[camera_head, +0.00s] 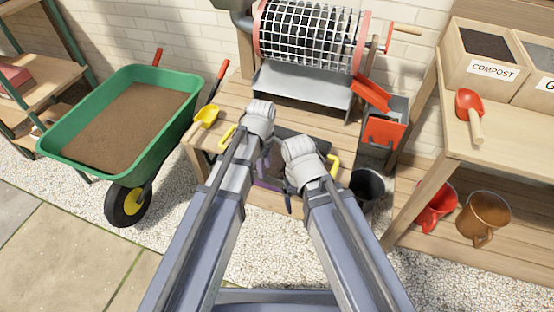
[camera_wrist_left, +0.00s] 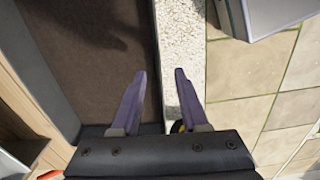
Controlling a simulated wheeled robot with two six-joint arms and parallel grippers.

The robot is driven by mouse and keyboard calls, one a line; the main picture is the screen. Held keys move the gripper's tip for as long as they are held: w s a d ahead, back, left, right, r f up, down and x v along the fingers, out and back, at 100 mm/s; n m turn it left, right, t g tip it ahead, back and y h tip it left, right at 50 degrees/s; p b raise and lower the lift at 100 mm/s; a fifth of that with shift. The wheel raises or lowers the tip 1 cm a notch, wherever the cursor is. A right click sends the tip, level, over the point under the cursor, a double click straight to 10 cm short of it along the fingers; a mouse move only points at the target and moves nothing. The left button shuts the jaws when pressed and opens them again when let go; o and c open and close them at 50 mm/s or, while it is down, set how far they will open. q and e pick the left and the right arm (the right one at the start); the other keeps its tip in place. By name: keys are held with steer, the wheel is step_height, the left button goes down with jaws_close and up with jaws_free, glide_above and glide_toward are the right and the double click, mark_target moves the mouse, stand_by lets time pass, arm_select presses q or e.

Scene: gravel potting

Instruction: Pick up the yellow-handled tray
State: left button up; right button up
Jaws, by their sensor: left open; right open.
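The dark tray (camera_head: 290,131) sits on the wooden bench, mostly hidden by my arms in the head view. One yellow handle (camera_head: 227,138) shows at its left end and another (camera_head: 333,165) at its right end. In the left wrist view the tray's dark rim (camera_wrist_left: 150,60) surrounds a brown interior. My left gripper (camera_wrist_left: 160,72) is open and empty, its purple fingers over the rim and the gravel strip beside it; contact cannot be told. A bit of yellow shows behind its right finger. My right gripper (camera_head: 289,195) is open near the tray's front, largely hidden by its arm.
A yellow scoop (camera_head: 207,115) lies on the bench's left end, beside a green wheelbarrow (camera_head: 150,150) of soil. A mesh drum sieve (camera_head: 310,38) stands behind. A dark bucket (camera_head: 367,185) stands right of the tray, and a wooden shelf (camera_head: 500,135) further right.

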arm_select(q)
steer(key=shift+w+a+f+b, duration=0.15)
steer(key=shift+f+b, duration=1.15)
steer(key=shift+f, duration=0.05)
steer(key=shift+w+a+f+b, duration=0.1)
steer(key=shift+f+b, duration=1.2)
steer(key=shift+r, duration=0.1)
jaws_close()
